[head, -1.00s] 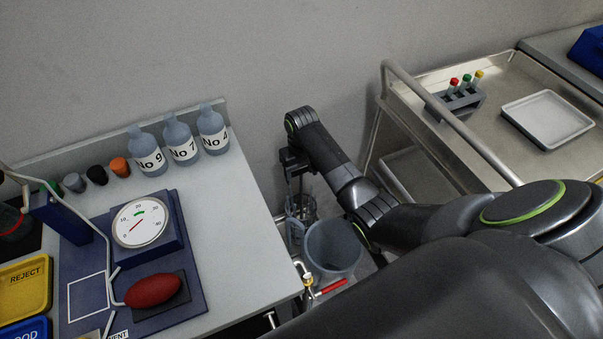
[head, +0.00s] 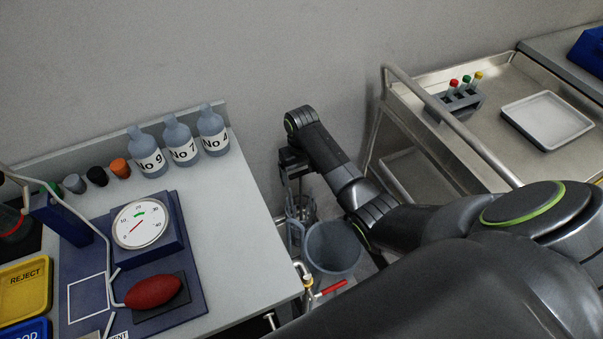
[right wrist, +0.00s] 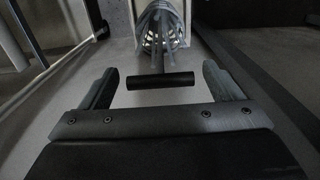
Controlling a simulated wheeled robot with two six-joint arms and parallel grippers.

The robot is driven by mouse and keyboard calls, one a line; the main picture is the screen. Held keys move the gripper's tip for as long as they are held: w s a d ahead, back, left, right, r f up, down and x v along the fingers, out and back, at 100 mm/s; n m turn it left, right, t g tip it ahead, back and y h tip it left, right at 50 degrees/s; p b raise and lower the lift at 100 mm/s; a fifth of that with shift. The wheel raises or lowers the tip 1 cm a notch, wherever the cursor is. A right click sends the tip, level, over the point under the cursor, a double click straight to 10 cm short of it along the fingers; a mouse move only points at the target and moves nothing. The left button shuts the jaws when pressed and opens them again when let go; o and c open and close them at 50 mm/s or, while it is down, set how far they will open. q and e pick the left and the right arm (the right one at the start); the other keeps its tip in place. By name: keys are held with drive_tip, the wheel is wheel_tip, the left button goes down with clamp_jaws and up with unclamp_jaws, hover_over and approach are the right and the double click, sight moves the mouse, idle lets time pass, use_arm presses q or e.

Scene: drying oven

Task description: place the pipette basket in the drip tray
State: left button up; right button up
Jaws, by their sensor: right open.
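The pipette basket (right wrist: 160,40) shows in the right wrist view with pale pipettes in it and a black bar handle (right wrist: 161,81) on a thin stem. In the head view the basket (head: 301,208) is low beside the bench edge, partly hidden. My right gripper (right wrist: 160,84) is open, with the handle bar lying between its two fingers and a gap on each side. In the head view my right gripper (head: 291,168) points down above the basket. A pale shallow tray (head: 548,120), which looks like the drip tray, lies empty on the steel trolley. My left gripper is not in view.
A grey translucent cylinder (head: 333,248) stands close beside the basket, near a red-handled valve (head: 330,289). The bench (head: 235,215) with bottles and a gauge is at left. The trolley rail (head: 450,122) and a tube rack (head: 459,101) are at right.

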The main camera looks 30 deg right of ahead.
wheel_tip(320, 180, up, 11)
drive_tip(key=shift+r+p, duration=0.2)
drive_tip(key=shift+p, duration=0.25)
idle(0.3)
